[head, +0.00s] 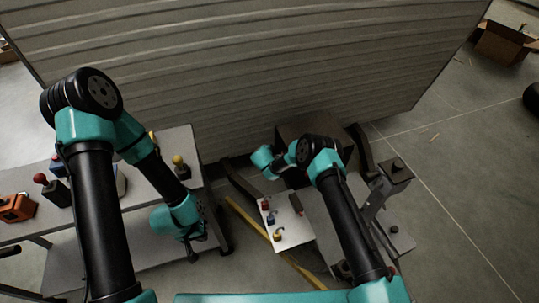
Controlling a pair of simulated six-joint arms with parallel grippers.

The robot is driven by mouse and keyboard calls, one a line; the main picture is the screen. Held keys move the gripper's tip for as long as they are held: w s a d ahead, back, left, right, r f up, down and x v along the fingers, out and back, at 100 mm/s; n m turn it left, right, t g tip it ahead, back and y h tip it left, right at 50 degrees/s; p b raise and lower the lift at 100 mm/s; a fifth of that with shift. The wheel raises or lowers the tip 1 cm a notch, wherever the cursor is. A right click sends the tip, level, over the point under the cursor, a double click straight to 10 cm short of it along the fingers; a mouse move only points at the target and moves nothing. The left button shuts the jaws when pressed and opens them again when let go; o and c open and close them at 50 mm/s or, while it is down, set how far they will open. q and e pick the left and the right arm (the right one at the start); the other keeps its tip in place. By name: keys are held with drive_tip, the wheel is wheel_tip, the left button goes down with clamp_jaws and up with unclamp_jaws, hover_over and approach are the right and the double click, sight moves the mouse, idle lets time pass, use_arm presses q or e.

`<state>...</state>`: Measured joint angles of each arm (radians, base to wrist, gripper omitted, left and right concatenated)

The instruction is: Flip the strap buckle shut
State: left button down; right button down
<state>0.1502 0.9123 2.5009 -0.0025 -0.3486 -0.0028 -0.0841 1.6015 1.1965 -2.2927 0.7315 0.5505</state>
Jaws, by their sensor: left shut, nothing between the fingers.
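My left gripper (193,250) is at the end of the left arm, low beside the right end of the grey workbench. It is shut and empty. A small white board (291,238) lies to its right, apart from it, with small red, blue and yellow parts and a dark piece (295,204) on top. I cannot make out which part is the strap buckle, or whether it is open. My right arm reaches in from the right; its wrist end (264,162) is above and behind the board. Its fingers cannot be made out.
The grey workbench (70,232) at left carries an orange device (17,207) and knobbed levers, one red-topped (40,179) and one yellow-topped (179,162). A ribbed camper wall (240,70) closes off the back. A grey bracket (376,205) stands at right. The floor further right is mostly clear.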

drive_tip(key=shift+w+d+r, duration=0.1)
drive_tip(key=shift+w+r, duration=0.1)
drive_tip(key=c, duration=1)
unclamp_jaws()
drive_tip(key=o, duration=0.3)
drive_tip(key=shift+s+f, duration=0.1)
drive_tip(key=shift+f, duration=0.05)
drive_tip(key=v, duration=1.7)
drive_tip(key=shift+s+r, duration=0.15)
drive_tip(key=shift+r, duration=0.05)
